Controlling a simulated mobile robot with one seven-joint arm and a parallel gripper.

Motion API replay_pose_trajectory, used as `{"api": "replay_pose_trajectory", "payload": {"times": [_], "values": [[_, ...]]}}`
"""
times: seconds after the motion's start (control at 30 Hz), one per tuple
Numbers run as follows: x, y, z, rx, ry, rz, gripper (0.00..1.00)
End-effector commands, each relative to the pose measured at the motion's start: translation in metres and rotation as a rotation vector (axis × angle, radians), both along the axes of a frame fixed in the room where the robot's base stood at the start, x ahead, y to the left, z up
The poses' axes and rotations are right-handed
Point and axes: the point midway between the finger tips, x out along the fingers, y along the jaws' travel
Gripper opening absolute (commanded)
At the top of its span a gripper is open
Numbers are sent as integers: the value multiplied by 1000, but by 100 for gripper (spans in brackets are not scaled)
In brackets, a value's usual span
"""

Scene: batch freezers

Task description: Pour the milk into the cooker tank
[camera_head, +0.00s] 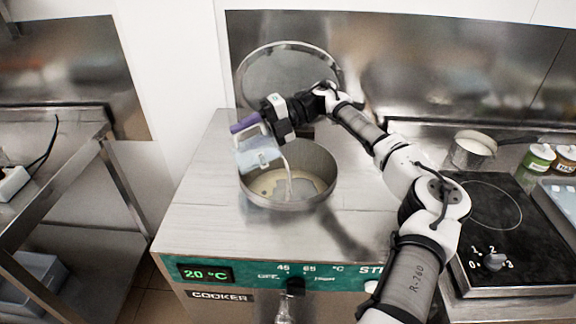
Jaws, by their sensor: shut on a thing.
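The cooker (190,212) is a steel box with a green front panel, and its display reads 20 °C. Its round tank (322,185) is open at the top, with its round lid (285,72) raised behind it. Pale liquid lies at the bottom of the tank. My gripper (268,123) is shut on a translucent jug (259,155) with a purple grip, over the tank's left rim. The jug is tilted, and a thin whitish stream (288,183) falls from it into the tank. How much milk is in the jug is hard to tell.
A black hob (485,250) with a knob stands to the right, with a small pot (470,152) behind it. A green-labelled jar (538,158) and a brown jar (565,160) stand at far right. A steel table (70,160) stands left, across a gap.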

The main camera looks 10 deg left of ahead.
Motion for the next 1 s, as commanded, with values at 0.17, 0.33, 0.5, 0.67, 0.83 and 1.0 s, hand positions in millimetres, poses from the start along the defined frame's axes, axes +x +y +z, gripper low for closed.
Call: {"api": "replay_pose_trajectory", "payload": {"times": [0.17,0.33,0.5,0.67,0.83,1.0], "values": [[2,-3,0,15,11,1,8],[4,-5,-1,29,23,0,8],[6,-8,-1,44,35,0,8],[7,-10,-2,59,46,0,8],[9,-12,-3,76,59,0,8],[10,-13,-3,90,71,0,8]]}}
